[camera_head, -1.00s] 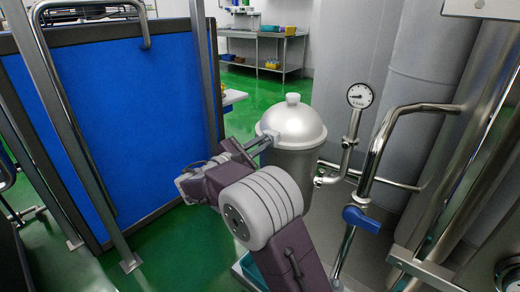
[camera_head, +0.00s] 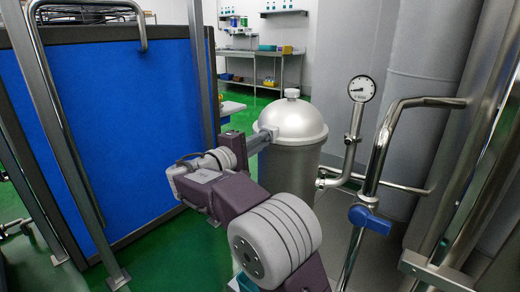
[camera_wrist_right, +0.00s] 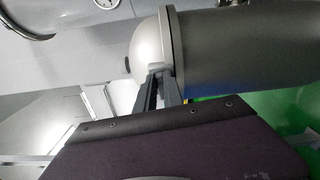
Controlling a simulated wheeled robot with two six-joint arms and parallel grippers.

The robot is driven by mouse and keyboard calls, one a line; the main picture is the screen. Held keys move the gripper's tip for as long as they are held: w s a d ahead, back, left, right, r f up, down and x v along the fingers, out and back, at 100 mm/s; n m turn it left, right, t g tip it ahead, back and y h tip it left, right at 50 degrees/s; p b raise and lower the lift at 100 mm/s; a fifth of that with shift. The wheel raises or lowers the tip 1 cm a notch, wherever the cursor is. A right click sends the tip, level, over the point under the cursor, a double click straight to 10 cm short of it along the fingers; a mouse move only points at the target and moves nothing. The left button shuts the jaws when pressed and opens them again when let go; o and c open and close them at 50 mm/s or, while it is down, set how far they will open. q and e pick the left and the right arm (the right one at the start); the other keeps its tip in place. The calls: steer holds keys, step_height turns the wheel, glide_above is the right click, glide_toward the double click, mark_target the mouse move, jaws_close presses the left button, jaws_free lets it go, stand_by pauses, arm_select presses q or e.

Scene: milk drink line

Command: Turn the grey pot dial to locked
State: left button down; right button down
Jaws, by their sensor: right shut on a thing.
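The grey pot (camera_head: 292,165) stands upright, with a domed lid (camera_head: 290,122) and a small knob on top. My right gripper (camera_head: 273,133) reaches it from the left, at the height of the lid's rim. In the right wrist view the pot (camera_wrist_right: 240,50) lies sideways, and the dark fingers of my right gripper (camera_wrist_right: 160,72) are at the edge where dome and body meet. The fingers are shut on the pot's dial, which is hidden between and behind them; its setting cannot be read. My left gripper is not in view.
A pressure gauge (camera_head: 362,88) on a pipe and a blue-handled valve (camera_head: 369,219) stand right of the pot. A blue partition (camera_head: 110,120) with steel posts fills the left. A steel table (camera_head: 262,62) stands far behind on the green floor.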

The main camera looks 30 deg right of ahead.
steer(key=shift+f+m+b, duration=0.2)
steer(key=shift+m+b, duration=0.3)
steer(key=shift+m, duration=0.1)
steer(key=c, duration=1.5)
jaws_free()
steer(key=shift+r, duration=0.1)
steer(key=shift+o, duration=0.2)
steer(key=p+v, duration=0.3)
steer(key=v, duration=0.6)
steer(key=shift+p, duration=0.4)
